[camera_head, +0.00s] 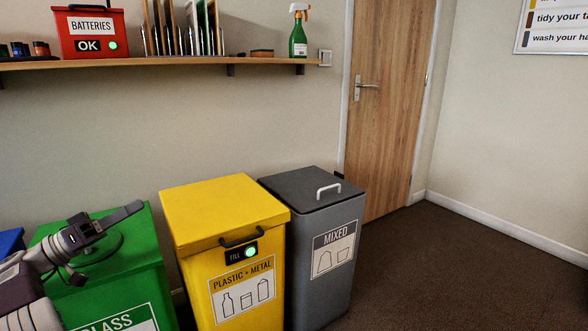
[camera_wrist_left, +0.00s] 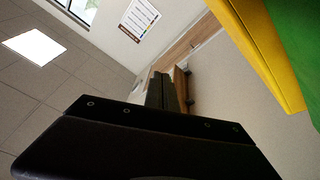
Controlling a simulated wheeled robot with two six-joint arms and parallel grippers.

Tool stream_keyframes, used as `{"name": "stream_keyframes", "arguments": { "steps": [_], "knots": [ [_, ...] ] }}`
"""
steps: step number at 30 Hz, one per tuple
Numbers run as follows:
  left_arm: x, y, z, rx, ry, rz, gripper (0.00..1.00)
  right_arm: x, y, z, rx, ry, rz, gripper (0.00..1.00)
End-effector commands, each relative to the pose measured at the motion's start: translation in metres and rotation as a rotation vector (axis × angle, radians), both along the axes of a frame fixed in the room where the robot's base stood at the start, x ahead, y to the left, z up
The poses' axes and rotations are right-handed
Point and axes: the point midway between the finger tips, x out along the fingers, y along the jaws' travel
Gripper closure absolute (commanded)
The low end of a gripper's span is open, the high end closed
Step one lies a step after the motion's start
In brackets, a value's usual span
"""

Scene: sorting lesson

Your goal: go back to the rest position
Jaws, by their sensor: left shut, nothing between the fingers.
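My left gripper (camera_head: 133,208) is in the head view at the lower left, over the green glass bin (camera_head: 150,285). It is shut and empty, with its fingers pointing right toward the yellow bin. In the left wrist view its dark fingers (camera_wrist_left: 160,90) show closed together with nothing held. My right gripper is not in view.
The yellow plastic and metal bin (camera_head: 220,195) stands right of the green bin, its lid closed and a green light lit. The grey mixed bin (camera_head: 300,190) is beside it. A shelf (camera_head: 180,63) runs above. Floor (camera_head: 450,270) is free at the right.

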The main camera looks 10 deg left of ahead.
Motion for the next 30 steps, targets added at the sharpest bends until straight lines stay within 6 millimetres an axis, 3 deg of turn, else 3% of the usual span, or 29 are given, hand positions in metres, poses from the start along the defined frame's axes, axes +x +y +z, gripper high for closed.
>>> {"name": "stream_keyframes", "arguments": {
  "steps": [1,3,5,7,10,12,15,17,19,24,28,30],
  "knots": [
    [0.011,-0.035,0.028,0.033,-0.022,-0.067,1.00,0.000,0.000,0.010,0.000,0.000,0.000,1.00],
    [0.024,-0.094,0.057,0.055,-0.038,-0.177,1.00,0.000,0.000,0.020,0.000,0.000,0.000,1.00],
    [0.029,-0.150,0.070,0.073,-0.004,-0.284,1.00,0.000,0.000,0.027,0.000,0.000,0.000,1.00],
    [0.031,-0.217,0.069,0.110,0.090,-0.390,1.00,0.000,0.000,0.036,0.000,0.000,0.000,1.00],
    [0.017,-0.306,0.041,0.194,0.327,-0.510,1.00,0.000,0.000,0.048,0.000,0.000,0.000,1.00],
    [-0.007,-0.356,0.006,0.282,0.535,-0.563,1.00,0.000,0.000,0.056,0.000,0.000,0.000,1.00],
    [-0.061,-0.399,-0.059,0.459,0.840,-0.578,1.00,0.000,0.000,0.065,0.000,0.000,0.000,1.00],
    [-0.098,-0.405,-0.099,0.586,1.000,-0.548,1.00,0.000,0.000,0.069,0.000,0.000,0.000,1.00],
    [-0.137,-0.397,-0.141,0.734,1.146,-0.486,1.00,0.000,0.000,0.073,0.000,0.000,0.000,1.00],
    [-0.201,-0.341,-0.215,1.025,1.346,-0.256,1.00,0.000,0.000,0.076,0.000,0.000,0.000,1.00],
    [-0.226,-0.288,-0.257,1.162,1.412,-0.035,1.00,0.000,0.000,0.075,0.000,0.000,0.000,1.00],
    [-0.217,-0.267,-0.268,1.177,1.391,0.114,1.00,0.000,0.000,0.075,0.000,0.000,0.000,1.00]
  ]
}}
